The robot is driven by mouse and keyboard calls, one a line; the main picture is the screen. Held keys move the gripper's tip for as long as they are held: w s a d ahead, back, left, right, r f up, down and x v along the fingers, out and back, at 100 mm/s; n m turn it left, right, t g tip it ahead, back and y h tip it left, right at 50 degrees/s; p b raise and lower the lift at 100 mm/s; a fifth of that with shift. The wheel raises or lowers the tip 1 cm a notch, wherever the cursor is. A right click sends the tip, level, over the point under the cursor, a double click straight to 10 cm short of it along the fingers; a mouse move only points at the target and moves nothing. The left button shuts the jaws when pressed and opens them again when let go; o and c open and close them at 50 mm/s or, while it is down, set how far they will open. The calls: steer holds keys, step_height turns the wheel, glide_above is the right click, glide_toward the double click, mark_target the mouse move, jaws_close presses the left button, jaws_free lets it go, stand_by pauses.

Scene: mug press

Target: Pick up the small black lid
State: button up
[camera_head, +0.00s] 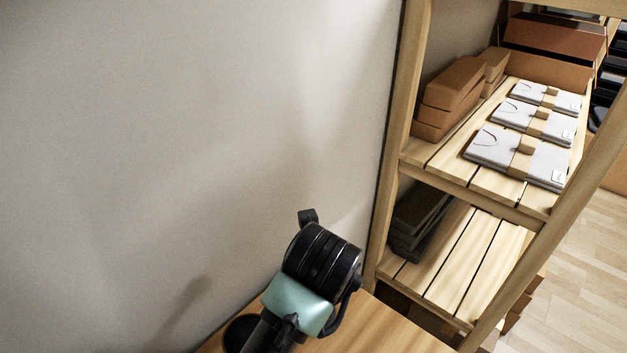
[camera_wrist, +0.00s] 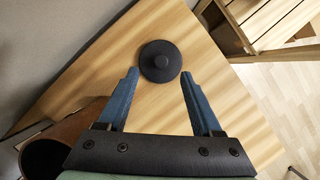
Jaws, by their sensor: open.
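The small black lid (camera_wrist: 160,68) lies on the wooden table top, seen from above in the wrist view as a dark round disc with a small round knob at its middle. My gripper (camera_wrist: 159,74) is open, its two blue fingers pointing toward the lid. The fingertips show to the left and right of the lid's near edge, with the lid between and slightly beyond them. Nothing is held. Whether the fingers are at the lid's height I cannot tell. In the head view my arm hides the fingers, and I cannot make out the lid for sure.
A brown round vessel with a dark opening (camera_wrist: 45,158) is at the lower left of the wrist view. The wooden table (camera_wrist: 225,95) is bare around the lid. A wall is behind. A wooden shelf (camera_head: 470,190) with boxes and wrapped packets stands right of the table.

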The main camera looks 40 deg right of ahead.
steer(key=x, duration=0.6)
steer(key=shift+s+d+f, duration=0.1)
steer(key=shift+f, duration=0.15)
steer(key=shift+c, duration=0.2)
jaws_close()
